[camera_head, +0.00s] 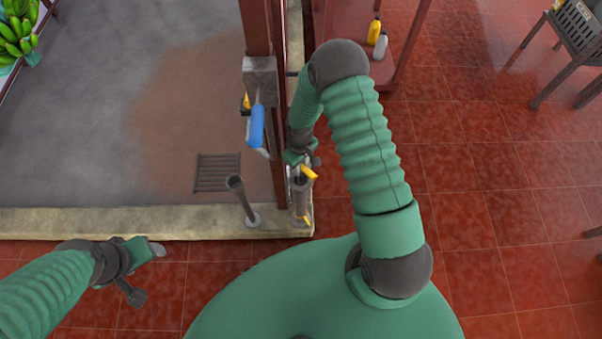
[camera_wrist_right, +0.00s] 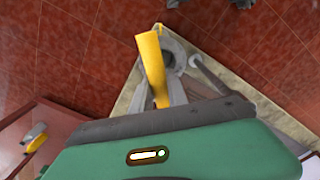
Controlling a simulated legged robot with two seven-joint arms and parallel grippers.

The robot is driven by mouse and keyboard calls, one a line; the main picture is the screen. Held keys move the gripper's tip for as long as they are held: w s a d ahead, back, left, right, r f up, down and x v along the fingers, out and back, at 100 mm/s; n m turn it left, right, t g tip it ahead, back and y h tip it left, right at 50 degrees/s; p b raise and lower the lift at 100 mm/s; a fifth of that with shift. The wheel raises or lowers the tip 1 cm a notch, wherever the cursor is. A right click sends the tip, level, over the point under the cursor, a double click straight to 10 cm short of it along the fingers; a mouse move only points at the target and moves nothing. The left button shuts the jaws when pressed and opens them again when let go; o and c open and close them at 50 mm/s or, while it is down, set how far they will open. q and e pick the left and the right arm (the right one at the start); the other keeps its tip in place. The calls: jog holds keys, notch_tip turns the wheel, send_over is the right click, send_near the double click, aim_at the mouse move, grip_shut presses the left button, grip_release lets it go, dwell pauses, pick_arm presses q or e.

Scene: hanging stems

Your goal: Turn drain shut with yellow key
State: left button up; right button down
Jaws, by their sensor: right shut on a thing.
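My right gripper (camera_head: 302,172) is shut on the yellow key (camera_head: 309,173), beside the foot of the dark red post. In the right wrist view the yellow key (camera_wrist_right: 151,62) stands up out of the jaws. A grey upright pipe fitting (camera_head: 300,200) is directly below the gripper, with a small yellow part (camera_head: 306,221) near its foot. I cannot tell whether the key touches the fitting. A dark drain grate (camera_head: 217,172) lies in the grey floor to the left. My left gripper (camera_head: 150,250) is low at the left, apart from everything; its jaw opening is unclear.
A second grey post (camera_head: 242,198) stands on the pale kerb (camera_head: 130,223). A blue-handled tool (camera_head: 257,127) hangs by a grey box (camera_head: 260,78) on the red post (camera_head: 257,25). Yellow and grey bottles (camera_head: 374,31) stand on a shelf behind. Red tiled floor at the right is mostly clear.

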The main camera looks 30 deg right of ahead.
jog(key=shift+r+n, duration=0.15)
jog(key=shift+n, duration=0.95)
jog(key=shift+w+a+n, duration=0.1)
jog(key=shift+n, duration=0.5)
